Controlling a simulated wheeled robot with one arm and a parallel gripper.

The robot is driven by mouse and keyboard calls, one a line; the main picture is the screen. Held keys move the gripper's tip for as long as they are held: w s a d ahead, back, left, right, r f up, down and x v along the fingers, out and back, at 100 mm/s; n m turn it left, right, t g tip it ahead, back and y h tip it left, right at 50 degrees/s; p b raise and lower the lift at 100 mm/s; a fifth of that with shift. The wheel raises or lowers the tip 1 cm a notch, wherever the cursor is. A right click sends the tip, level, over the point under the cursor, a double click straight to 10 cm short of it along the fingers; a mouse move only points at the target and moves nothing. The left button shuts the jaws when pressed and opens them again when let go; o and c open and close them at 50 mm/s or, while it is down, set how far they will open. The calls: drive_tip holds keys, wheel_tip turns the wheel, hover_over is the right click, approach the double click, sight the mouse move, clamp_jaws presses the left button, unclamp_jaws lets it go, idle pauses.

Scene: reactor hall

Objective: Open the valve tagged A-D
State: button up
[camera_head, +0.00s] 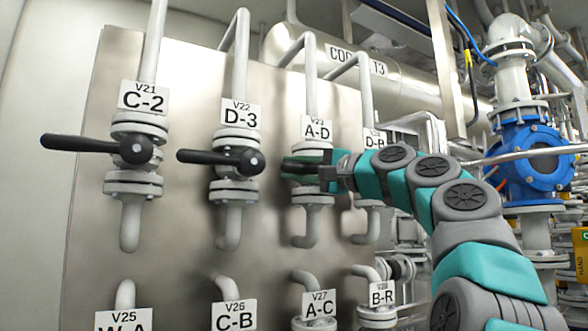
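The valve tagged A-D (313,199) is in the upper row, third from the left, with its white tag (317,129) above it. Its pale lower flange and pipe show, but my gripper and wrist hide most of its middle. My gripper (298,167) reaches in from the right and lies in front of that valve at handle height, its fingers pointing left. Dark shapes overlap at the fingertips. I cannot tell handle from fingers there, nor whether the gripper is closed on the handle.
Left of it, valves D-3 (236,184) and C-2 (133,178) have black handles pointing left, across their pipes. D-3's handle hub is close to my fingertips. Tag D-B (375,139) is partly hidden by my arm. A blue pump (530,160) stands at right.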

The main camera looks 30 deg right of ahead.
clamp_jaws()
idle(0.9)
